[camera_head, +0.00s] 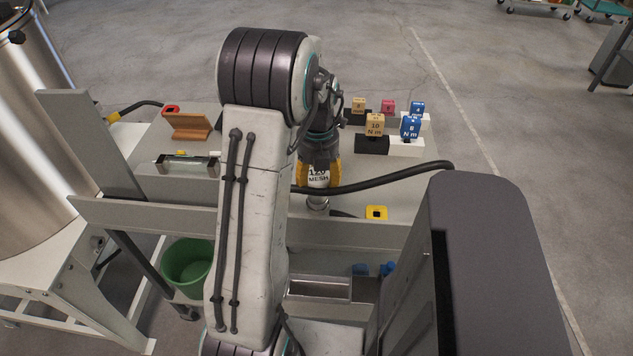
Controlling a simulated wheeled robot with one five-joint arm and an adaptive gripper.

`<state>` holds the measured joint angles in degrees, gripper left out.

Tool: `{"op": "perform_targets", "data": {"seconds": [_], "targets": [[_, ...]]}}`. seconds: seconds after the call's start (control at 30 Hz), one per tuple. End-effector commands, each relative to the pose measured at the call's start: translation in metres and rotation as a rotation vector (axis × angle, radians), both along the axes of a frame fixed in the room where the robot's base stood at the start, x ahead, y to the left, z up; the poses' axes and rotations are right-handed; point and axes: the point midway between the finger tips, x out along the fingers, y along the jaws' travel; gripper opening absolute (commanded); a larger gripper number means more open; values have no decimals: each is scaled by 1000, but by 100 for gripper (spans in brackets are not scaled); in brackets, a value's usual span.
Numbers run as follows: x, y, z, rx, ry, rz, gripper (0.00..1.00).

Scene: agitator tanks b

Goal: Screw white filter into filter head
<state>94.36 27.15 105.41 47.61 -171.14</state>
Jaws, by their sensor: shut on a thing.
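My gripper (319,172), with yellow fingers, is shut on the white filter (318,180), which has dark "MESH" lettering. The filter is held upright over the bench. Right below it is a grey metallic round fitting (318,203), which looks like the filter head. The filter's lower end is at or just above this fitting; I cannot tell whether they touch or are threaded together. My arm hides the left side of this area.
The grey bench (410,185) carries colored torque blocks (375,125) at the back right. A wooden stand (190,126) and a clear level-like tool (187,164) are at left. A black hose (390,181) crosses beside the filter. A green bucket (187,265) is below.

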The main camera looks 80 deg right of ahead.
Motion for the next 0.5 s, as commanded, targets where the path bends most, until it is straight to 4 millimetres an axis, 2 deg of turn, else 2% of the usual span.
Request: {"op": "perform_targets", "data": {"seconds": [0.5], "targets": [[-1,-4,2,-14,-1,-592,18]]}}
